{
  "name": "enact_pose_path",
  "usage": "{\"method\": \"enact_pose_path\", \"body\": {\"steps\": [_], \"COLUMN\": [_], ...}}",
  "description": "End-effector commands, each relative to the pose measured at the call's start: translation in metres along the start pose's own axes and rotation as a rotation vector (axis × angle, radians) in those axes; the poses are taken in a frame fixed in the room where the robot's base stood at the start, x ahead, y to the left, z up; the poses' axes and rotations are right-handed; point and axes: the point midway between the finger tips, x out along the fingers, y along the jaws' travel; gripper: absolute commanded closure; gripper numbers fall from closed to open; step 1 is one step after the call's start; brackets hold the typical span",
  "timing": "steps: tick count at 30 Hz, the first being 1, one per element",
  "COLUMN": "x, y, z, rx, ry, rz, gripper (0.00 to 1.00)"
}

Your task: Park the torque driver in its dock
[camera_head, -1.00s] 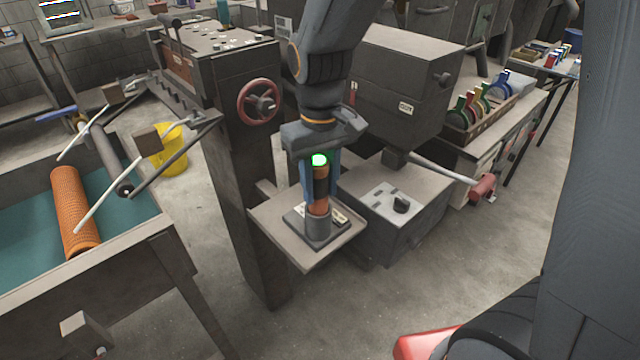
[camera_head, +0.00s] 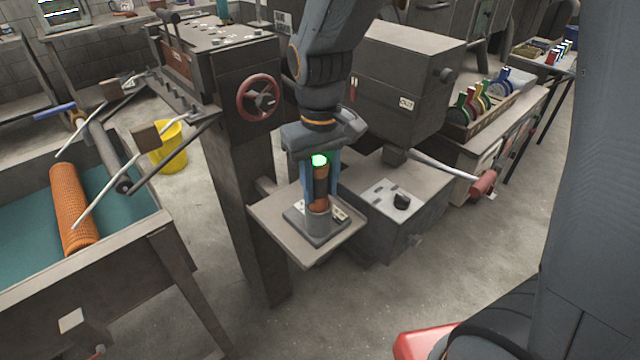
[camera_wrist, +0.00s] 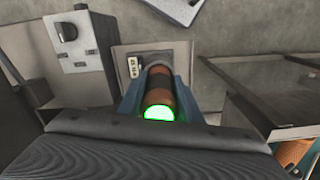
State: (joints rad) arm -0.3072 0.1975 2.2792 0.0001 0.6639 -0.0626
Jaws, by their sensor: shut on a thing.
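The torque driver (camera_head: 320,186) is an upright orange-brown and black cylinder with a lit green top. Its lower end sits in the round grey socket of the dock (camera_head: 318,228), which is on a small shelf. My gripper (camera_head: 320,185) points down from above, its blue fingers shut on the driver. In the wrist view the driver (camera_wrist: 158,95) lies between the blue fingers (camera_wrist: 158,98), green end nearest the camera, with the dock's grey plate (camera_wrist: 135,68) beyond. How deep the driver sits in the socket is hidden.
The shelf (camera_head: 275,228) juts from a dark machine column with a red handwheel (camera_head: 259,98). A grey box with a black knob (camera_head: 401,201) stands close on the right. A bench with an orange mesh tube (camera_head: 72,208) is at left. Open floor lies in front.

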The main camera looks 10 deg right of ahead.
Motion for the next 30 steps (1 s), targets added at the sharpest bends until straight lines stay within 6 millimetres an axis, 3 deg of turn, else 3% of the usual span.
{"method": "enact_pose_path", "body": {"steps": [7,8,12,22,30], "x": [0.002,0.002,0.002,-0.002,-0.042], "y": [0.000,0.000,0.000,0.000,0.000], "z": [-0.001,-0.001,0.000,0.000,-0.001], "rx": [0.000,0.000,0.000,0.000,0.000], "ry": [0.001,0.001,0.001,0.000,0.005], "rz": [0.000,0.000,0.000,0.000,0.000], "gripper": [0.95,0.65,0.46,0.46,0.46]}}
